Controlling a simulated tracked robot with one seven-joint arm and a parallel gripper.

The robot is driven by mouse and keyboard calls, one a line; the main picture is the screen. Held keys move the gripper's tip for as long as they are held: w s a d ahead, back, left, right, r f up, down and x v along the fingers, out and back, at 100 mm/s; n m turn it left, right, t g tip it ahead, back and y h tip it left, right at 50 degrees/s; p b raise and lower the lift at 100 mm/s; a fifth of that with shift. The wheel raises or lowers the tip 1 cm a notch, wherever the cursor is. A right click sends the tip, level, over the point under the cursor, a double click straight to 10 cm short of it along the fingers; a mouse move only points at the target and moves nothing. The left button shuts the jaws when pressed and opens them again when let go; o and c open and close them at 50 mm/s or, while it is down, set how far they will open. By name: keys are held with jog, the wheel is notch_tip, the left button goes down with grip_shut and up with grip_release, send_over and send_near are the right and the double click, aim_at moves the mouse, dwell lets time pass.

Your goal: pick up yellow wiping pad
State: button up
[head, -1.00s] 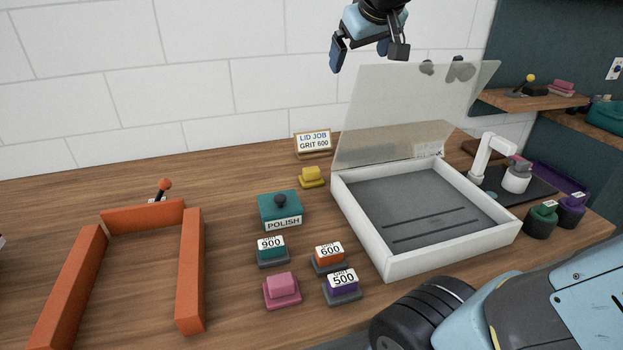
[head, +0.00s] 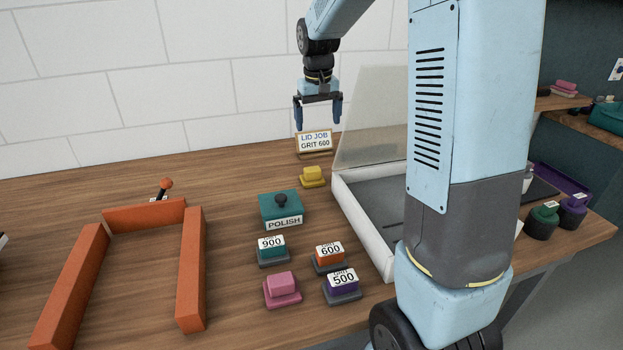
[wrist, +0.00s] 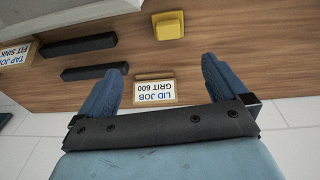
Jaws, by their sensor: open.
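The yellow wiping pad (head: 312,176) lies on the wooden worktop, in front of the LID JOB GRIT 600 sign (head: 314,142) and left of the white tray. It is a small block on a wider base. It also shows in the wrist view (wrist: 168,26), at the top. My gripper (head: 319,126) points downward with its fingers apart and nothing between them. It hangs above the sign, higher than the pad and apart from it. In the wrist view my gripper (wrist: 164,78) has its fingers on either side of the sign, with the pad beyond them.
A teal POLISH block (head: 279,211), grit blocks and a pink pad (head: 282,288) stand nearer the front. The white tray (head: 364,224) with its raised clear lid (head: 372,120) is to the right, partly behind my arm. An orange frame (head: 190,270) is at left.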

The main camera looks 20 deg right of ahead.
jog(key=g, duration=0.1)
send_over(312, 169)
notch_tip(312, 169, down, 5)
jog(key=shift+y, duration=0.3)
jog(key=f, duration=0.8)
jog(key=shift+s+d+f, duration=0.1)
jog(key=shift+d+f, duration=0.25)
jog(key=shift+d, duration=0.05)
jog(key=shift+a+f, duration=0.15)
jog(key=shift+f, duration=1.2)
jog(key=shift+a+f, duration=0.15)
jog(key=shift+f, duration=1.15)
jog(key=shift+c, duration=0.4)
jog(key=shift+w, duration=0.2)
jog(key=c, duration=1.1)
jog(key=shift+r, duration=0.15)
notch_tip(312, 169, up, 18)
jog(key=shift+f, duration=0.1)
